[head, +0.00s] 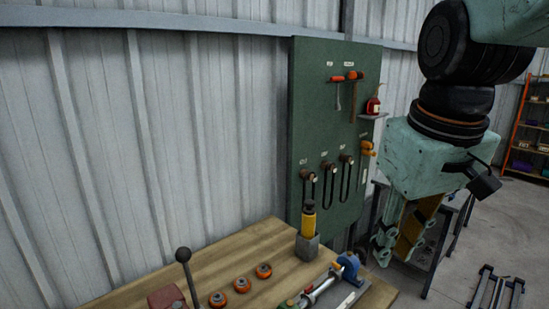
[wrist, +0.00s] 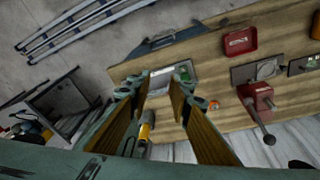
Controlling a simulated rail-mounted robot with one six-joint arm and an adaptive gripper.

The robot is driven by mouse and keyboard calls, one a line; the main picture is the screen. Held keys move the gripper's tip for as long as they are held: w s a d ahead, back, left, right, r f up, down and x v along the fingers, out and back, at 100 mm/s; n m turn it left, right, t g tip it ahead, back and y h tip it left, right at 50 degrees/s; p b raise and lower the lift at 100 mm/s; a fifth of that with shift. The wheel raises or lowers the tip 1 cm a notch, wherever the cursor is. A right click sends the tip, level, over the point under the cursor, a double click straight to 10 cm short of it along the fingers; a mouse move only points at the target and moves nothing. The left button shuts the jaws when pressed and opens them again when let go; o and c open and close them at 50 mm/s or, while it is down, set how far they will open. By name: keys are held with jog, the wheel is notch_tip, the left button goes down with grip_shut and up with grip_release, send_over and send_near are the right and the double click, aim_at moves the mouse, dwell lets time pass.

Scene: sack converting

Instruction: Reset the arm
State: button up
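My gripper (head: 397,248) hangs pointing down at the right of the head view, in front of the green tool board and beyond the right end of the workbench (head: 222,265). In the wrist view, my gripper (wrist: 158,88) has its two tan-padded fingers spread apart with a clear gap. Nothing is held between them. The bench top (wrist: 197,65) shows beyond the fingertips, and the fingers hide part of it.
The green tool board (head: 312,120) carries hanging tools and a red bottle (head: 373,105). A yellow-and-black tool (head: 308,220) stands in a grey holder on the bench, near several orange rings (head: 264,270). A red tray (wrist: 240,41) and a lever device (wrist: 259,103) show in the wrist view.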

jog(key=s+f+m+t+b, duration=0.1)
jog(key=s+m, duration=0.1)
jog(key=s, duration=1.3)
jog(key=shift+s+f+m, duration=0.35)
jog(key=shift+f+m, duration=0.05)
dwell(0.7)
